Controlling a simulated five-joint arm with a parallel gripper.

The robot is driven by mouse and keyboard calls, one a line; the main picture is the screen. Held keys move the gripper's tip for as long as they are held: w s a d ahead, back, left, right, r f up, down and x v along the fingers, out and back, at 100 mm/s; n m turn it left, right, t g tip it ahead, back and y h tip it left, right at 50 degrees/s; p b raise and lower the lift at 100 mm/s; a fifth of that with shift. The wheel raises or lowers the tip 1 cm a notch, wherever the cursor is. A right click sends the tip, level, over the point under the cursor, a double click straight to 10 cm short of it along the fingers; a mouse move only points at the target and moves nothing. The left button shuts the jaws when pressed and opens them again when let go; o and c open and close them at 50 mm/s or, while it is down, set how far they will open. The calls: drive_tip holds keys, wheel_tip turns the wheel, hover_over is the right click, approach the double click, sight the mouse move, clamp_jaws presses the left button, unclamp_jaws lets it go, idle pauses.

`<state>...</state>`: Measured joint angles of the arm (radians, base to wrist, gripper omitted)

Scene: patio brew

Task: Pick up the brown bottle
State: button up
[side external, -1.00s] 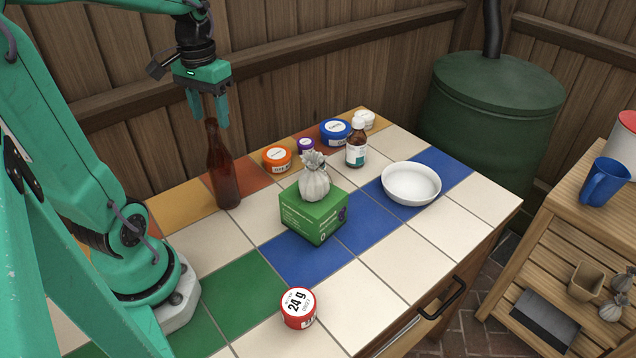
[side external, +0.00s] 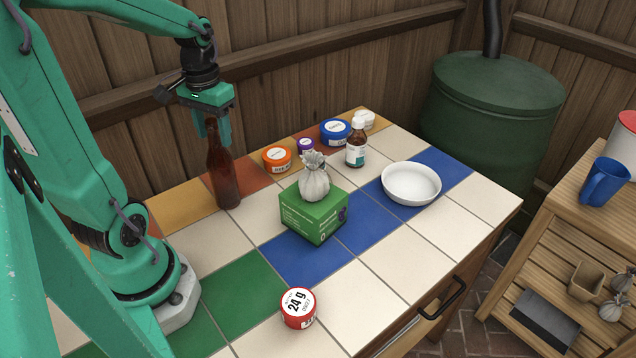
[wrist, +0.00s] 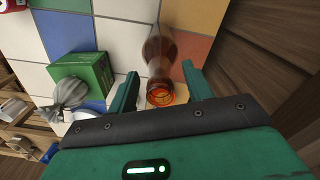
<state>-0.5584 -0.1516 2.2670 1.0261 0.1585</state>
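The tall brown bottle (side external: 223,178) stands upright on the tiled counter, near the back left. My gripper (side external: 212,138) is above it in the side external view, pointing down, with its fingers at the height of the bottle's neck. In the wrist view the brown bottle (wrist: 160,57) shows between the two fingers of my gripper (wrist: 160,72), its orange-lit mouth nearest the camera. The fingers are spread, with gaps to the bottle on both sides. Another small brown bottle (side external: 356,150), with a white cap and label, stands farther right.
A green box (side external: 312,220) carries a grey tied pouch (side external: 314,180). Orange (side external: 277,160), purple (side external: 306,147) and blue (side external: 335,133) tins stand along the back. A white bowl (side external: 411,185) is at the right, a red tin (side external: 298,308) at the front. A wooden fence is close behind.

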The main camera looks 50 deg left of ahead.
clamp_jaws()
drive_tip(key=shift+r, duration=0.15)
drive_tip(key=shift+r, duration=0.8)
drive_tip(key=d+r, duration=0.9)
drive_tip(key=d, duration=0.2)
drive_tip(key=shift+w+d, duration=0.15)
drive_tip(key=shift+d, duration=0.15)
drive_tip(key=shift+r, duration=0.1)
